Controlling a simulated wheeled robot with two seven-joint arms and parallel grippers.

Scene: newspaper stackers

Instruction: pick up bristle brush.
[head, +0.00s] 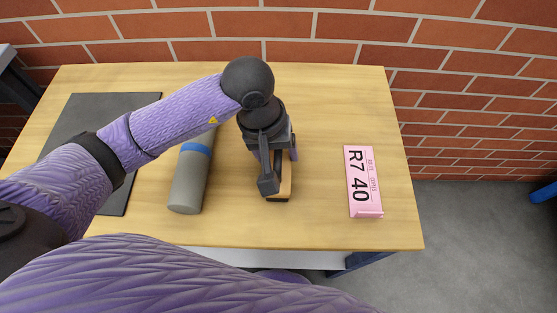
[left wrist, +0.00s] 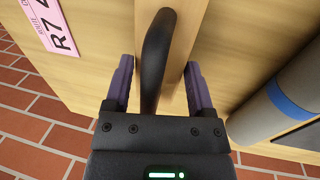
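The bristle brush (head: 285,187) lies on the table below my left gripper, with a light wooden block and a dark underside. In the left wrist view its black curved handle (left wrist: 156,50) runs between the two fingers, in front of the wooden block (left wrist: 190,22). My left gripper (head: 272,150) points down over the brush and hides its far part. In the left wrist view the left gripper (left wrist: 159,75) is open, with a finger on each side of the handle and visible gaps. My right gripper is not in view.
A grey cylinder with a blue band (head: 190,180) lies left of the brush. A dark flat mat (head: 85,112) is at the table's left. A pink card reading R7 40 (head: 362,182) is at the right. A brick wall (head: 330,25) stands behind the wooden table (head: 335,95).

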